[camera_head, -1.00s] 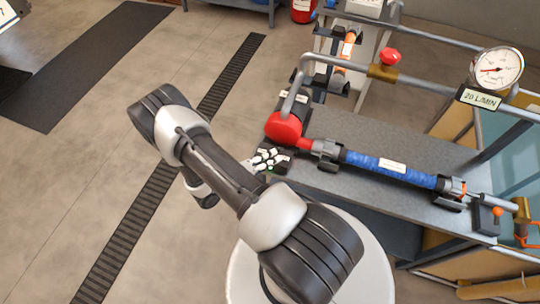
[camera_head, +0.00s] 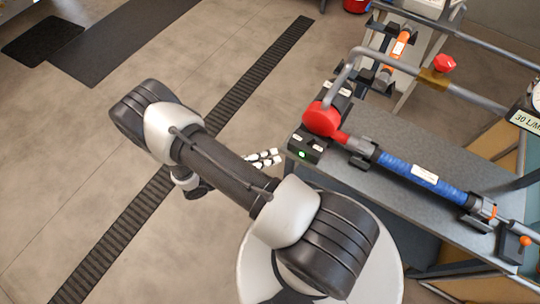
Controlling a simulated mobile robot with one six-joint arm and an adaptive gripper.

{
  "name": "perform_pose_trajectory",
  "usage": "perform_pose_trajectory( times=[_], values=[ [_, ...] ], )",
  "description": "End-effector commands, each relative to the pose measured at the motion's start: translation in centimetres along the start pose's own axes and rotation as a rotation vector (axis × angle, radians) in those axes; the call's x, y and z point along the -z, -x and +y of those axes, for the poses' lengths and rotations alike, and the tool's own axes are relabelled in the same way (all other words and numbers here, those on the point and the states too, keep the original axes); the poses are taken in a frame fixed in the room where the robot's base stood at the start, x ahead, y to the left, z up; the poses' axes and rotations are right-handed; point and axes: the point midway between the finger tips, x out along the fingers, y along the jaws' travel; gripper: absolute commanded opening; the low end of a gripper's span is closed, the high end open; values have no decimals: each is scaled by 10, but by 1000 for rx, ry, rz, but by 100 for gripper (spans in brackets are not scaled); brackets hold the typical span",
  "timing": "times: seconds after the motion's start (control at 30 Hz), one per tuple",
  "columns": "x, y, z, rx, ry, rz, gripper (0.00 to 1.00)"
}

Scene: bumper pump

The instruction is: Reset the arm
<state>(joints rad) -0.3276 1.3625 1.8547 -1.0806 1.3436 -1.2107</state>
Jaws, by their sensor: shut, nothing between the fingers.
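My arm crosses the middle of the head view, its links bent over my round white base. My gripper (camera_head: 265,158) shows only in part, as pale finger segments sticking out from behind the arm link. Its fingers look close together, with nothing seen between them. It is just left of the bench corner and apart from the black box (camera_head: 303,150) with a green light. The rest of the gripper is hidden by the arm.
The grey bench (camera_head: 421,145) at right carries a red pump head (camera_head: 321,119), a blue-wrapped pipe (camera_head: 422,174) and an orange-handled valve (camera_head: 525,241). A red knob (camera_head: 444,63) sits on a pipe behind. A floor grate (camera_head: 240,92) runs through open floor at left.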

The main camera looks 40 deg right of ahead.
Motion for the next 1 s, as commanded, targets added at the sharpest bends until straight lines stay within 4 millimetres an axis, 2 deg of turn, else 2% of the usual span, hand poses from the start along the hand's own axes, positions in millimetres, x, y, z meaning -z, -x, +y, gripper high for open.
perform_pose_trajectory(
  times=[0.67,0.77,0.83,1.0],
  values=[
    [-3,3,-4,-6,-25,12,0],
    [-12,11,-19,-27,-115,57,0],
    [-20,19,-36,-53,-221,113,0],
    [-36,41,-90,-120,-546,294,0]
  ],
)
